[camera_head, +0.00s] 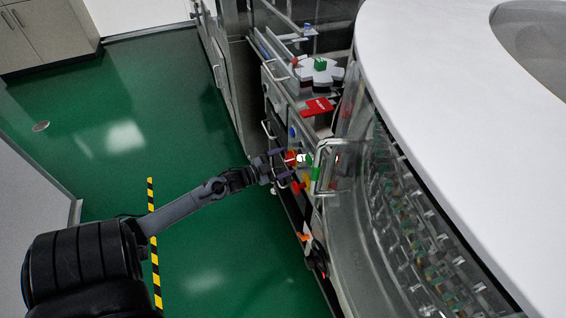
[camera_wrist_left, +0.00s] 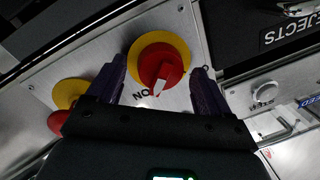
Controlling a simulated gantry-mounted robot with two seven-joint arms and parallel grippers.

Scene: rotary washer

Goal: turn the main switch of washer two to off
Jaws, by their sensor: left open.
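The main switch, a red rotary knob on a yellow round plate (camera_wrist_left: 158,65), shows in the left wrist view on a grey metal panel (camera_wrist_left: 60,75). The knob's white pointer is directed toward the lettering "ON". My left gripper (camera_wrist_left: 165,85) is open, its two purple-grey fingers on either side of the switch; I cannot tell whether they touch it. In the head view my left gripper (camera_head: 281,166) is at the washer's front panel, beside a red knob (camera_head: 291,158). My right gripper is in neither view.
Another yellow plate (camera_wrist_left: 70,92) with a red part sits left of the switch. A black panel marked "REJECTS" (camera_wrist_left: 285,35) and a white round knob (camera_wrist_left: 264,93) are to the right. A clear door with a metal handle (camera_head: 322,165) stands close right of the gripper. Green floor (camera_head: 215,240) is open to the left.

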